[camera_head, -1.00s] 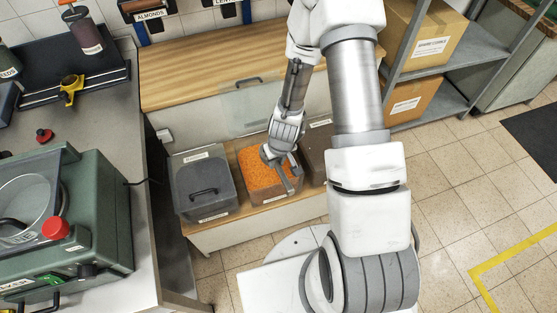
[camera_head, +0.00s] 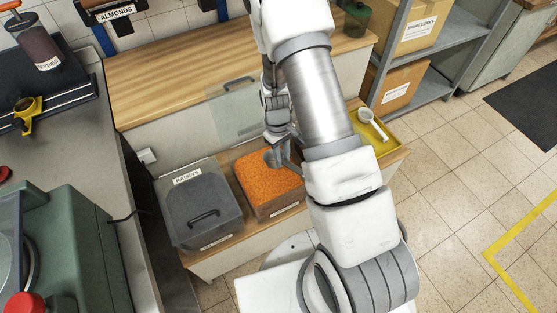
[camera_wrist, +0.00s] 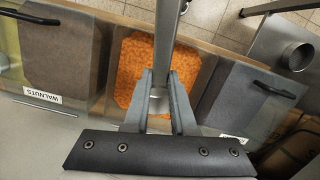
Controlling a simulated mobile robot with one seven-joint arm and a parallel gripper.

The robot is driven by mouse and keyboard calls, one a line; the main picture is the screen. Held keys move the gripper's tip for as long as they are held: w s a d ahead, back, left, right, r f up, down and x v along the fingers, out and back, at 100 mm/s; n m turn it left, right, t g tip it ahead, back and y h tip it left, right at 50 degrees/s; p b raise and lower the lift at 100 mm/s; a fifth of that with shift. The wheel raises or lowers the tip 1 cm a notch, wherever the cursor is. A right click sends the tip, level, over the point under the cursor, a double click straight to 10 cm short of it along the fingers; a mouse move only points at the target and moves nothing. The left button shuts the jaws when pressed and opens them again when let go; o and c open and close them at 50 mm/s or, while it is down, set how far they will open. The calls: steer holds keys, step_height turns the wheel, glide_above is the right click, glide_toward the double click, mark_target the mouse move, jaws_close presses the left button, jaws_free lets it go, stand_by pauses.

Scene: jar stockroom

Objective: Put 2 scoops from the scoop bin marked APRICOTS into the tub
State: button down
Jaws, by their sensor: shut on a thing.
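The orange-filled bin (camera_head: 268,184) stands open in the head view, between two grey-lidded bins; its label is too small to read. Its clear lid (camera_head: 232,112) is raised behind it. The orange fill (camera_wrist: 146,70) also shows in the wrist view, beyond the fingers. My gripper (camera_head: 285,152) is over the bin's back right part, partly hidden by my arm. In the wrist view my gripper (camera_wrist: 160,98) is shut on a long grey bar (camera_wrist: 168,40), apparently a scoop handle. The scoop's bowl and any load are hidden. I cannot make out the tub.
The RAISINS bin (camera_head: 198,210) is closed at left. The WALNUTS bin (camera_wrist: 58,55) shows in the wrist view. A yellow tray (camera_head: 392,146) with a white scoop (camera_head: 370,124) lies at right. The green machine (camera_head: 60,230) and counter are at left; a shelf with boxes is at right.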

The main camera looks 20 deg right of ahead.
mark_target(272, 159)
steer(key=shift+w+d+f, duration=0.15)
steer(key=shift+w, duration=0.1)
steer(key=shift+w+f+b, duration=0.65)
steer(key=shift+f+b, duration=5.3)
steer(key=shift+f, duration=2.55)
steer(key=w+a+t+y+b, duration=0.1)
steer(key=w+a+t+b, duration=0.2)
steer(key=w+b, duration=0.2)
steer(key=shift+t+y, duration=0.3)
steer(key=shift+t, duration=0.2)
steer(key=shift+w+p+v, duration=0.15)
steer(key=shift+p+v, duration=0.95)
steer(key=shift+v, duration=1.05)
steer(key=shift+w+p+v, duration=0.15)
steer(key=shift+p+v, duration=0.95)
steer(key=shift+v, duration=1.05)
steer(key=shift+t, duration=0.3)
steer(key=shift+w+p+v, duration=0.1)
steer(key=shift+p+v, duration=0.35)
steer(key=shift+v, duration=0.8)
steer(key=shift+w+p+v, duration=0.15)
steer(key=shift+p+v, duration=0.3)
steer(key=shift+v, duration=0.75)
steer(key=shift+r, duration=0.15)
